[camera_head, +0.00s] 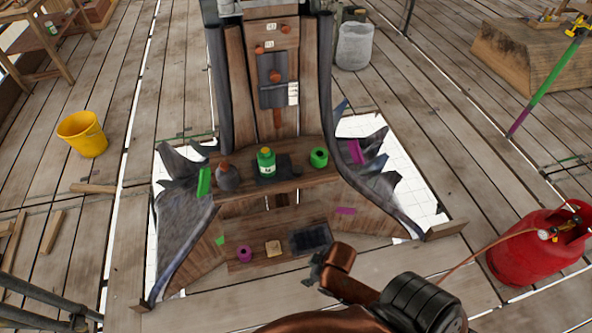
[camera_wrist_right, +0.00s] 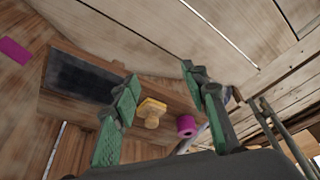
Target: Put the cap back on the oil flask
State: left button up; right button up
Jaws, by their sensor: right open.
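A green bottle (camera_head: 266,163) with a white label stands upright on the upper wooden ledge. Left of it stands a dark grey rounded flask (camera_head: 228,179) with a brownish top; I cannot tell for sure which is the oil flask. A small yellow-tan knob-like piece, perhaps the cap (camera_head: 273,248), sits on the lower ledge; it also shows in the right wrist view (camera_wrist_right: 151,112). My right gripper (camera_head: 319,270) is open, its green-padded fingers (camera_wrist_right: 160,80) apart on either side of the line to that piece, with nothing held. My left gripper does not show.
A magenta roll (camera_head: 244,254) sits left of the tan piece and a dark tray (camera_head: 311,239) right of it. A green roll (camera_head: 319,157) stands on the upper ledge. Curved dark side panels (camera_head: 327,70) flank the ledges.

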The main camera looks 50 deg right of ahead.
jog(key=s+d+f+m+g+h, duration=0.1)
jog(key=s+d+f+m, duration=0.2)
jog(key=s+f, duration=0.35)
jog(key=s+a+f+g, duration=0.1)
jog(key=s+f, duration=0.3)
jog(key=f, duration=0.5)
jog(key=s+f, duration=0.4)
jog(key=f, duration=0.5)
jog(key=s+a+f+g, duration=0.1)
jog(key=s+f, duration=0.4)
jog(key=f, duration=0.4)
jog(key=s+f, duration=0.4)
jog(key=s, duration=0.4)
jog(key=s+f, duration=0.5)
jog(key=s, duration=0.3)
jog(key=shift+s+d+f+n+g, duration=0.15)
jog(key=shift+d+f+n+g, duration=0.1)
jog(key=shift+d+n+g, duration=0.15)
